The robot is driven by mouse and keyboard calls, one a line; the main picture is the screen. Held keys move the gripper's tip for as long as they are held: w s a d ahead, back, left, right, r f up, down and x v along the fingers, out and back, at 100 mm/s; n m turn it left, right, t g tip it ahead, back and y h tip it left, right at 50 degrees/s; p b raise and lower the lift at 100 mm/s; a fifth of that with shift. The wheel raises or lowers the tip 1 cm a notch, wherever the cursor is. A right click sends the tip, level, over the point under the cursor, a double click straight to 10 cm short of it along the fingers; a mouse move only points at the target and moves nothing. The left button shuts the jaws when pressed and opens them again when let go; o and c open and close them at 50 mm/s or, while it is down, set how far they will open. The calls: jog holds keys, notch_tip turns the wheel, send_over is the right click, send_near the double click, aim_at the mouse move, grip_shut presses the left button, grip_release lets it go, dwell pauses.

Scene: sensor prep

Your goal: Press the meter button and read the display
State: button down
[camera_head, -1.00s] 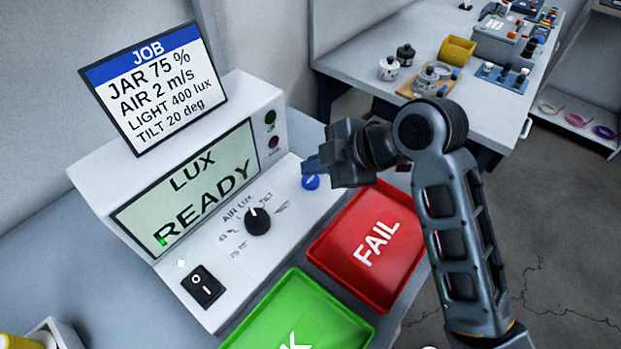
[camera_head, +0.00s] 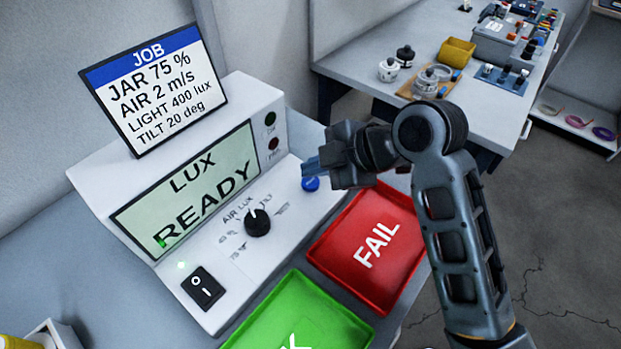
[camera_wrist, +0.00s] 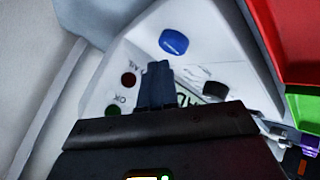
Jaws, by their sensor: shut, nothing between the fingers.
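The white meter (camera_head: 125,180) stands on the bench with a lit display (camera_head: 190,190) that reads "LUX READY". Its blue button (camera_head: 310,183) is at the right end of the sloped panel, and it also shows in the wrist view (camera_wrist: 174,42). A black dial (camera_head: 257,222) points toward the LUX mark. A black rocker switch (camera_head: 203,287) is at the lower left, with a small green light near it. My gripper (camera_head: 308,167) is shut and empty. In the head view its fingertips appear just above the button; in the wrist view the fingers and the button are apart.
A job card (camera_head: 153,88) stands on the meter, listing JAR 75 %, AIR 2 m/s, LIGHT 400 lux, TILT 20 deg. A red FAIL tray (camera_head: 350,283) and a green tray (camera_head: 245,337) lie in front of the meter. A second bench (camera_head: 350,62) holds jars and boxes.

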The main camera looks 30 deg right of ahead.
aim_at(315, 184)
jog(key=shift+f, duration=0.1)
dwell(0.7)
jog(key=shift+f, duration=0.35)
jog(key=shift+f+b, duration=0.3)
jog(key=shift+f, duration=0.15)
dwell(0.8)
jog(key=shift+r, duration=0.1)
jog(key=shift+r+p, duration=0.8)
jog(key=shift+p, duration=0.15)
notch_tip(315, 184, up, 5)
jog(key=p, duration=0.5)
dwell(0.7)
